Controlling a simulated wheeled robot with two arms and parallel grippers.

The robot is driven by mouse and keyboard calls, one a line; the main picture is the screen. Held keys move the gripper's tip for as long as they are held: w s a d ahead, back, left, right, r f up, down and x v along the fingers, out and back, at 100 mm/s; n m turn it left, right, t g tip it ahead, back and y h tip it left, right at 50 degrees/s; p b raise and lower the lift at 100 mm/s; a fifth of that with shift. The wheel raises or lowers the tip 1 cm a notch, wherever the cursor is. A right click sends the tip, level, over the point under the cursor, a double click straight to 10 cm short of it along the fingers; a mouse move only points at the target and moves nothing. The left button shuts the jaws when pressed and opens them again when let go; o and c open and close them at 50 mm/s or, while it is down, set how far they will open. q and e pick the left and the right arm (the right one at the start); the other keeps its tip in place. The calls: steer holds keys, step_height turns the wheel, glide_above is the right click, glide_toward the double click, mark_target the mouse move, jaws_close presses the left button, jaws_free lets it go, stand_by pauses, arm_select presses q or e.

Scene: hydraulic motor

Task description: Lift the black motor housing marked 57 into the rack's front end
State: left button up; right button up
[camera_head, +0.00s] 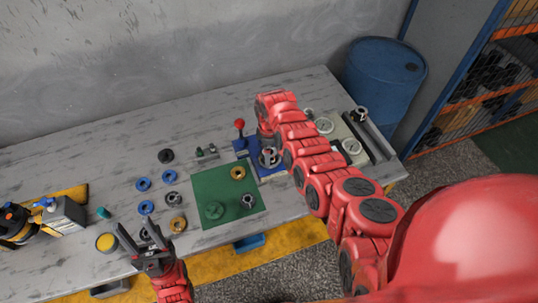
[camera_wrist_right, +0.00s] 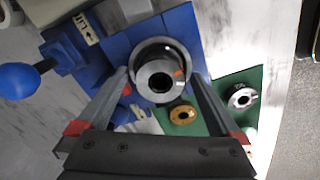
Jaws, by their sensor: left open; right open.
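A dark round housing with a silver bore (camera_wrist_right: 160,75) sits in a blue fixture (camera_wrist_right: 119,47) in the right wrist view; it also shows in the head view (camera_head: 268,158). I cannot read a 57 on it. My right gripper (camera_wrist_right: 163,92) is open, with its fingers on either side of and below this housing; whether they touch it is unclear. In the head view, my left gripper (camera_head: 143,238) is open and empty near the table's front edge. A long dark channel (camera_head: 375,138) at the table's right end may be the rack; its front end is partly unclear.
A green mat (camera_head: 222,180) carries a brass ring (camera_head: 238,173) and dark and green parts. Blue rings (camera_head: 142,184) lie at left. A blue barrel (camera_head: 385,75) stands behind the table. The back left tabletop is clear.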

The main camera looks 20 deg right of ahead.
steer(key=shift+c, duration=0.2)
jaws_close()
stand_by(0.4)
